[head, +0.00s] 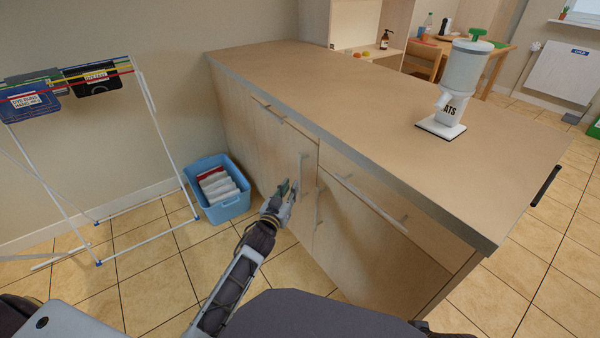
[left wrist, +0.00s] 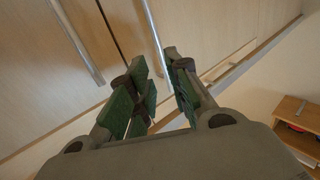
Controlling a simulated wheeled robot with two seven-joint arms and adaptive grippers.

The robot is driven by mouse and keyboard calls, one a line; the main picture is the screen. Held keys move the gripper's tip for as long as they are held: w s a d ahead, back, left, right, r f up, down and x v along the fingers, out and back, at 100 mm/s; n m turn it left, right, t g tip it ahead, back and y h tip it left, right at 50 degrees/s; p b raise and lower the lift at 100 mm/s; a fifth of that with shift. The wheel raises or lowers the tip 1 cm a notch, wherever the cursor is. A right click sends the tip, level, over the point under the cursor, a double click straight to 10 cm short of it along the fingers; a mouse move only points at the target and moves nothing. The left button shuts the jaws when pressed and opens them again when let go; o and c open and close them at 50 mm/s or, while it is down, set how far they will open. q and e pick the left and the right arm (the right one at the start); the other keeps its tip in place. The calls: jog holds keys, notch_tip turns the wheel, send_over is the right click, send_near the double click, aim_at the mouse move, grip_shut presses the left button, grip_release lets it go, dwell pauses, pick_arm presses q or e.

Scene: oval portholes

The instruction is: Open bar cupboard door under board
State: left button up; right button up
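The bar counter (head: 270,70) has a long pale board on top, with wooden drawers and cupboard doors beneath it. The left cupboard door (head: 262,147) has an upright bar handle (head: 300,172). A second upright handle (head: 318,208) is on the neighbouring door (head: 345,245). Both doors look shut. My left gripper (head: 288,190) is at the left door's handle, near its lower part. In the left wrist view the gripper (left wrist: 164,85) is open, and that bar handle (left wrist: 154,35) runs down between its fingers. Contact cannot be told. My right gripper is not in view.
A blue basket (head: 222,205) with packages stands on the floor left of the counter. A drying rack (head: 150,105) is farther left. A white dispenser (head: 450,95) stands on the board. Drawer handles (head: 268,106) stick out above the doors. Tiled floor is clear before the basket.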

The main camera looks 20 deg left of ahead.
aim_at(300, 170)
pick_arm(q)
jog(key=shift+w+d+b, duration=0.2)
jog(key=shift+w+b, duration=0.45)
jog(key=shift+w, duration=1.9)
jog(key=shift+w+d+b, duration=0.15)
jog(key=shift+w+b, duration=0.5)
jog(key=shift+w, duration=1.95)
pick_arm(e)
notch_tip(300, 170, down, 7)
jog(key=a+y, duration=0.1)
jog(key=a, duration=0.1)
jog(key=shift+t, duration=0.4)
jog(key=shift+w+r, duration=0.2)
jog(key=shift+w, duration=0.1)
pick_arm(q)
grip_shut()
